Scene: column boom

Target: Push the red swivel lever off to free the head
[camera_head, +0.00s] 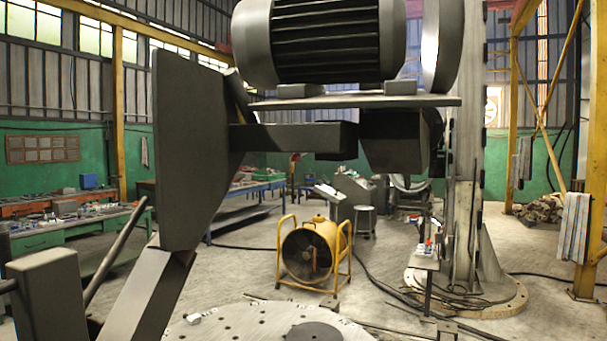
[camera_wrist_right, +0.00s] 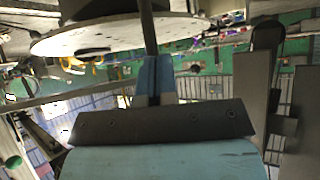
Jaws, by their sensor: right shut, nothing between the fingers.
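I cannot make out the red swivel lever in either view. In the head view a dark motor (camera_head: 326,40) sits on a flat plate (camera_head: 350,102) near the column (camera_head: 464,150). A dark block (camera_head: 398,138) hangs under the plate, and a dark horizontal bar (camera_head: 290,137) runs left from near it. In the right wrist view my right gripper (camera_wrist_right: 156,62) shows its blue fingers shut together with nothing between them. A thin dark rod (camera_wrist_right: 147,25) shows just beyond the fingertips. My left gripper is in neither view.
A round drilled table (camera_head: 250,326) is at the bottom of the head view and shows in the wrist view (camera_wrist_right: 110,38). A yellow fan (camera_head: 308,254) stands on the floor. Workbenches (camera_head: 70,232) are at left. Cables cross the floor by the column base (camera_head: 505,295).

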